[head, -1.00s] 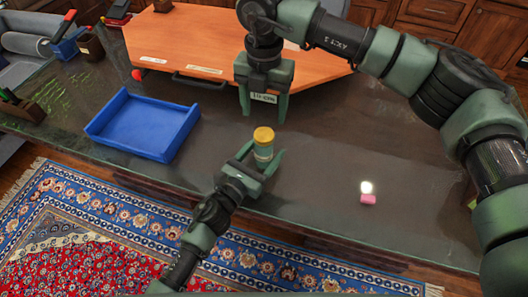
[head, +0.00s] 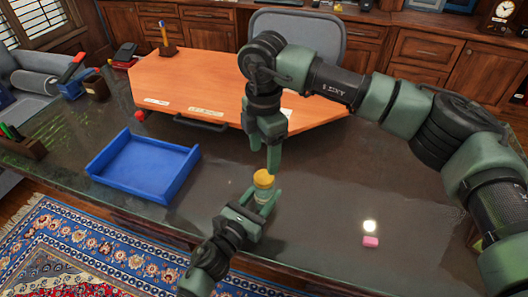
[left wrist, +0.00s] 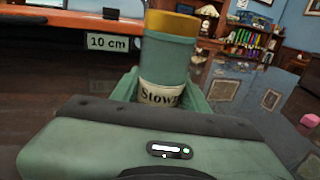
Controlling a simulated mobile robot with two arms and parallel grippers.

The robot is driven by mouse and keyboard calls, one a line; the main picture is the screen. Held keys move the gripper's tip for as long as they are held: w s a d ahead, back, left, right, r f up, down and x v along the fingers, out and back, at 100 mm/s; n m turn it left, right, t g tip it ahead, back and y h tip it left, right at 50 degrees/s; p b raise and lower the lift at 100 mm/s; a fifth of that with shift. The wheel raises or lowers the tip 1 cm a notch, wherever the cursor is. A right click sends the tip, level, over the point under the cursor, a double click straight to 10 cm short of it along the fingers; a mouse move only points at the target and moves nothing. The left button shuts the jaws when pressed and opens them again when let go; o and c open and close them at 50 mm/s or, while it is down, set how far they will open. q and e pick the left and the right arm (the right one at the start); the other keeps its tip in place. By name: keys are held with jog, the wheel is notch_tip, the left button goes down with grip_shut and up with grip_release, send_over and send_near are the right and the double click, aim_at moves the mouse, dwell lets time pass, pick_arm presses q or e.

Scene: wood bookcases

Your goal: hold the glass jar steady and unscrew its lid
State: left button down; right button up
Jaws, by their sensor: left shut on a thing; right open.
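The glass jar (head: 264,196) stands upright on the dark glossy tabletop, with a yellow lid (head: 263,179) on top. In the left wrist view the jar (left wrist: 165,62) looks green, with a cream label partly reading "Stow" and its lid (left wrist: 172,24) at the top edge. My left gripper (head: 262,205) is shut on the jar's body, low down, a finger on each side. My right gripper (head: 273,168) points down just above the lid, its fingers seen nearly edge-on. It is open and empty; I cannot tell whether its tips touch the lid.
A blue tray (head: 145,172) lies left of the jar. An orange raised board (head: 220,88) with small labels is behind. A pink block (head: 370,242) sits to the right, near a bright glare spot. The tabletop between jar and block is clear.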

aim_at(264, 177)
jog(key=shift+f, duration=4)
